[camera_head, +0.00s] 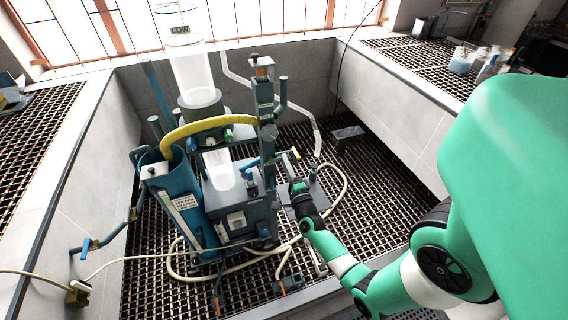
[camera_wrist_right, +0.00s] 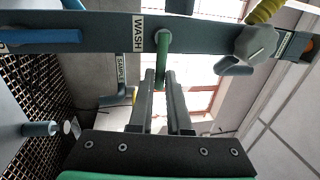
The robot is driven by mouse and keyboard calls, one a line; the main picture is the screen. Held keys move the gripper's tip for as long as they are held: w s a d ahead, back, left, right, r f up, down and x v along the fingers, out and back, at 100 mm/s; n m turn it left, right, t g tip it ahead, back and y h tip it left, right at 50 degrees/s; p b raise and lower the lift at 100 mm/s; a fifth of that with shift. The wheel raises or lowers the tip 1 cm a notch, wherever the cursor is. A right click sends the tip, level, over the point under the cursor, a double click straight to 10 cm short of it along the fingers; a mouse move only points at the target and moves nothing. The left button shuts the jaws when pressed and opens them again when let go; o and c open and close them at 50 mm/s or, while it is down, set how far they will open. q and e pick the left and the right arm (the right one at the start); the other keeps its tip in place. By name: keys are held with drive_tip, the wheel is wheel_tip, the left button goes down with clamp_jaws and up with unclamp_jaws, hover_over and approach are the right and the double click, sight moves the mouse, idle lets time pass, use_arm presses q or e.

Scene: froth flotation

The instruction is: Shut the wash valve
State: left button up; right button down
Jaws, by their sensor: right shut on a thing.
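The wash valve shows in the right wrist view as a short green handle (camera_wrist_right: 163,48) on a dark grey pipe, beside a white WASH label (camera_wrist_right: 138,33). My right gripper (camera_wrist_right: 164,82) is shut on this green handle, with its two fingers on either side of the handle's end. The handle's far end meets the pipe. In the head view my right gripper (camera_head: 288,164) reaches the machine's grey upright post from the right, and the handle is too small or hidden to make out there. My left gripper is not in view.
The flotation machine (camera_head: 239,225) stands on a floor grating, with a yellow hose (camera_head: 208,127) and a clear LOW-marked cylinder (camera_head: 188,60) above. A SAMPLE label (camera_wrist_right: 121,68) and a blue handle (camera_wrist_right: 40,36) are near the gripper. A pale hose (camera_head: 345,185) loops on the right.

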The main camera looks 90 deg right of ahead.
idle(0.3)
drive_tip(key=c, duration=0.9)
unclamp_jaws()
drive_tip(key=shift+o, duration=0.2)
drive_tip(key=shift+a, duration=0.15)
drive_tip(key=p+v, duration=0.1)
drive_tip(key=v, duration=1)
drive_tip(key=shift+s+a+p, duration=0.15)
drive_tip(key=shift+p, duration=0.2)
drive_tip(key=shift+f, duration=0.15)
